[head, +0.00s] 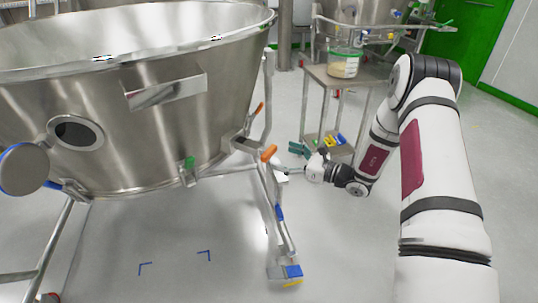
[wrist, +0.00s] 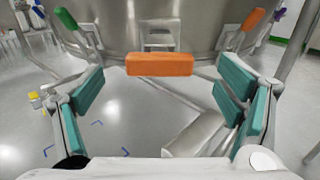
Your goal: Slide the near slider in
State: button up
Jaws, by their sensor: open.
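The near slider has an orange block-shaped end (head: 268,153) on a grey metal bar at the lower right side of the big steel vessel (head: 180,110). In the wrist view the orange end (wrist: 160,64) is centred ahead, level, with the vessel wall behind it. My gripper (wrist: 160,90) is open, with teal pads on either side of the line to the orange end; nothing is between them. In the head view my gripper (head: 289,160) is just right of the orange end. The small gap between them is hard to judge.
Another orange handle (head: 260,108) and a green handle (head: 190,162) sit on the vessel's side. A steel trolley (head: 350,75) with a jar stands behind. Open floor lies under the vessel.

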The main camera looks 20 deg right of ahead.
aim_at(272, 152)
jog(key=shift+b+x, duration=0.75)
jog(key=shift+x, duration=2.25)
jog(key=shift+a, duration=0.1)
